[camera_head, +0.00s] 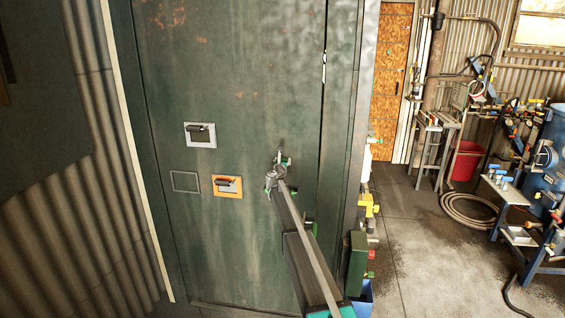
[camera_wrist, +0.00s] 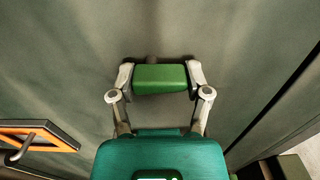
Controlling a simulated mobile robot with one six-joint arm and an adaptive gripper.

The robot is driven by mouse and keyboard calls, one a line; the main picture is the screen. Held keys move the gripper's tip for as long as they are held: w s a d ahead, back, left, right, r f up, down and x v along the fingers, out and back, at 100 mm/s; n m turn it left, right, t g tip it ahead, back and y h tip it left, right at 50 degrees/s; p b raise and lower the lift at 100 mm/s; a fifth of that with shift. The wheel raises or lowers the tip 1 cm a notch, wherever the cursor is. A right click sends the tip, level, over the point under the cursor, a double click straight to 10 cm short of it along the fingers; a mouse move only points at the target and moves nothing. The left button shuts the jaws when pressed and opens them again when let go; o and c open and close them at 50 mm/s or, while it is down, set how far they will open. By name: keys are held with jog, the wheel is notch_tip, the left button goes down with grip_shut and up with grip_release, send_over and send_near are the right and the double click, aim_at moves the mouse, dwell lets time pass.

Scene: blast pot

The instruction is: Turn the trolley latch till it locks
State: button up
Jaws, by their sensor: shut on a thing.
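A green block-shaped handle (camera_wrist: 160,80) stands out from a dark green metal door (camera_head: 240,90). No label shows, so I cannot tell for sure that it is the trolley latch. My gripper (camera_head: 279,168) is shut on this handle, one finger at each end, in the wrist view. The handle lies level across that picture, and its mount behind is mostly hidden. In the head view my gripper and arm cover most of the handle.
To the left on the door are a white-framed latch (camera_head: 200,135), an orange-framed latch (camera_head: 227,186) and an empty outlined plate (camera_head: 185,181). A door post (camera_head: 341,130) stands close on the right. Open floor (camera_head: 420,240) lies beyond, with a coiled hose (camera_head: 468,211).

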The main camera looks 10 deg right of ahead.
jog(key=shift+m, duration=0.5)
jog(key=m, duration=0.3)
jog(key=shift+f+m, duration=0.15)
jog(key=shift+m, duration=0.25)
jog(key=m, duration=0.4)
jog(key=shift+w+a+f, duration=0.1)
jog(key=shift+a+f, duration=0.05)
jog(key=m, duration=0.5)
jog(key=shift+a+b, duration=0.15)
jog(key=shift+b, duration=0.2)
jog(key=m, duration=0.4)
jog(key=shift+a, duration=0.1)
jog(key=o, duration=1.2)
jog(key=shift+c, duration=0.2)
